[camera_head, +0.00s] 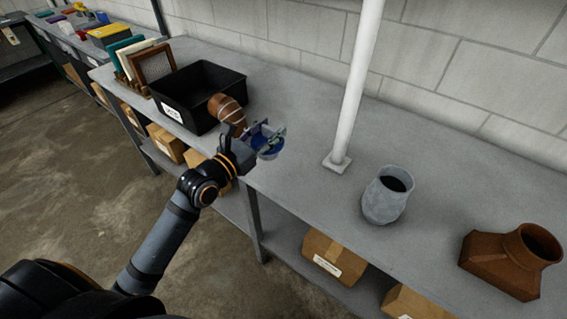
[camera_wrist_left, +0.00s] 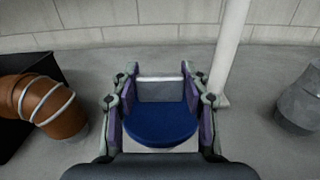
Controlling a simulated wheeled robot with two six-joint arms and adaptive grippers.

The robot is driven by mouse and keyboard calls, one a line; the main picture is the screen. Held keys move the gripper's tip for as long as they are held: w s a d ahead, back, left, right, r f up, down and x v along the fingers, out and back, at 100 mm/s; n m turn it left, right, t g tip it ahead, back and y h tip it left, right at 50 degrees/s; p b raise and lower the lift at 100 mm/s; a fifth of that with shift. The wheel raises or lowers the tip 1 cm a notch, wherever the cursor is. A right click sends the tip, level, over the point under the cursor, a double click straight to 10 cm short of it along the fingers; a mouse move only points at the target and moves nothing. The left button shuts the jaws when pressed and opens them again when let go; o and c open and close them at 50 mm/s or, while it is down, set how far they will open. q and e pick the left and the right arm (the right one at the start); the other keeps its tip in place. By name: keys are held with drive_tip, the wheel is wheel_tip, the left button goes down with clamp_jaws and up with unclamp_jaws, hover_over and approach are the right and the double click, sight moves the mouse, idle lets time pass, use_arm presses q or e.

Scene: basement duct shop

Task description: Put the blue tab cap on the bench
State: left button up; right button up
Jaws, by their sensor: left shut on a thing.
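The blue tab cap (camera_wrist_left: 160,124) is a round blue disc held between the two fingers of my left gripper (camera_wrist_left: 160,100) in the left wrist view. In the head view the cap (camera_head: 270,150) shows at the tip of my left gripper (camera_head: 266,138), over the front part of the grey bench (camera_head: 310,195). I cannot tell whether the cap touches the bench top. My right gripper is not in view.
A brown elbow duct (camera_head: 227,109) and a black bin (camera_head: 197,88) stand just left of the gripper. A white post (camera_head: 354,90) rises to its right. A grey duct piece (camera_head: 386,197) and a brown fitting (camera_head: 508,262) stand further right. Bare bench lies between them.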

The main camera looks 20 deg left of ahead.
use_arm(q)
drive_tip(key=f+b, duration=0.1)
drive_tip(key=b, duration=0.1)
drive_tip(key=w+f+b, duration=0.1)
drive_tip(key=b, duration=0.1)
drive_tip(key=w+d+f+b, duration=0.1)
drive_tip(key=f+b, duration=0.1)
drive_tip(key=shift+w+d, duration=0.1)
drive_tip(key=shift+w, duration=0.1)
drive_tip(key=f, duration=0.1)
drive_tip(key=w+d+f+b, duration=0.1)
drive_tip(key=f, duration=0.1)
drive_tip(key=w+f, duration=0.1)
drive_tip(key=f, duration=0.1)
drive_tip(key=shift+w+d+f+b, duration=0.1)
drive_tip(key=shift+w+d+b, duration=0.1)
drive_tip(key=shift+b, duration=0.2)
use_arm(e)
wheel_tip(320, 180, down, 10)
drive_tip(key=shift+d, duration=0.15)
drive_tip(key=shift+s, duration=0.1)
use_arm(q)
drive_tip(key=shift+s, duration=0.1)
drive_tip(key=o, duration=1.2)
drive_tip(key=shift+c, duration=0.2)
